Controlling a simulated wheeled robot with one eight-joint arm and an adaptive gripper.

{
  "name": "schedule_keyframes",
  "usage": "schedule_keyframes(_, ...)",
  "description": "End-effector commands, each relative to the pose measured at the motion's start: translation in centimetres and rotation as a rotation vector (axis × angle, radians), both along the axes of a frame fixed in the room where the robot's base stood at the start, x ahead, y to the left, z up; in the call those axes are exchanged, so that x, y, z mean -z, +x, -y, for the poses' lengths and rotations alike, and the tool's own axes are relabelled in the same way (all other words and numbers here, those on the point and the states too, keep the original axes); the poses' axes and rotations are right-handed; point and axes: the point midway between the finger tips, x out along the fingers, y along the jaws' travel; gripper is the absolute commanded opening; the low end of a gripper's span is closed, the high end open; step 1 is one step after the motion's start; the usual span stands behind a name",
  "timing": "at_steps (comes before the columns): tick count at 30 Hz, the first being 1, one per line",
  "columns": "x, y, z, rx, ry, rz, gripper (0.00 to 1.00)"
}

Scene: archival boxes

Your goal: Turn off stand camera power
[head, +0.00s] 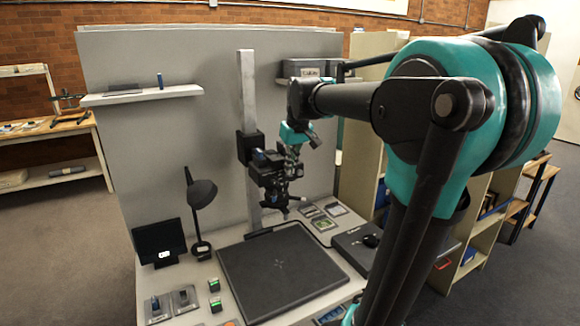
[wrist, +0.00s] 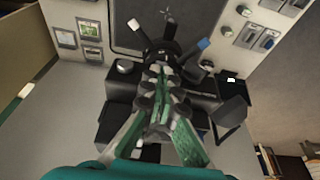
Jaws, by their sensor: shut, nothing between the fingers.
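The stand camera (head: 262,165) is a black body on a black carriage on the pale upright column (head: 247,95). My gripper (head: 284,198) points down close in front of it, so the two overlap in the head view. In the wrist view my gripper (wrist: 159,72) is shut and empty, its greenish fingers meeting over the dark camera parts. I cannot tell whether the fingers touch the camera. I cannot make out its power switch.
The dark baseboard (head: 280,272) lies below on the grey table. Switch panels (head: 172,303) are at the front left. Small framed cards (head: 324,223) lie right of the column. A grey back panel (head: 150,130) stands behind.

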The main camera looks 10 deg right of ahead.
Motion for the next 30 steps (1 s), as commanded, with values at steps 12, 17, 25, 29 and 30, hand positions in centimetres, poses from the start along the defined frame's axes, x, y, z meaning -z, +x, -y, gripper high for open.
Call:
schedule_keyframes(12,1.0,-1.1,0.4,0.003,0.077,0.237,0.0)
schedule_keyframes(17,1.5,-1.5,0.6,0.003,0.114,0.356,0.0)
schedule_keyframes(25,1.7,-1.5,0.5,0.001,0.136,0.423,0.0)
schedule_keyframes(29,1.6,-1.4,0.5,0.001,0.136,0.422,0.0)
schedule_keyframes(30,1.6,-1.4,0.5,0.001,0.136,0.422,0.0)
